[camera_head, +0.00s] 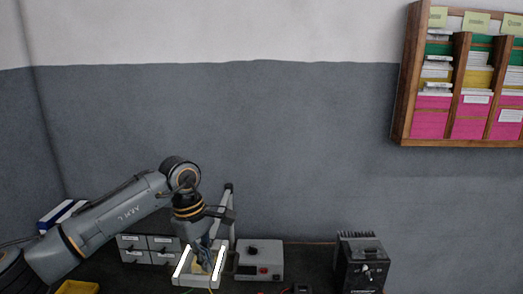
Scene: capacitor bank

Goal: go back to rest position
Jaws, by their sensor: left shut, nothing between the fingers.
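My left arm (115,222) comes in from the left and bends down at its wrist. My left gripper (203,260) points downward over a white-edged tray (180,272) on the dark bench. Its fingers are shut with nothing visible held between them. The fingertips are small and dark in this view, and I cannot tell whether they touch the tray. A yellowish item shows inside the tray beside the fingers. My right gripper is not in view.
A black device (361,265) stands farther right. Grey drawers (135,243) are behind my arm. A yellow bin (78,287) is at lower left. A wooden wall rack (408,85) hangs at upper right.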

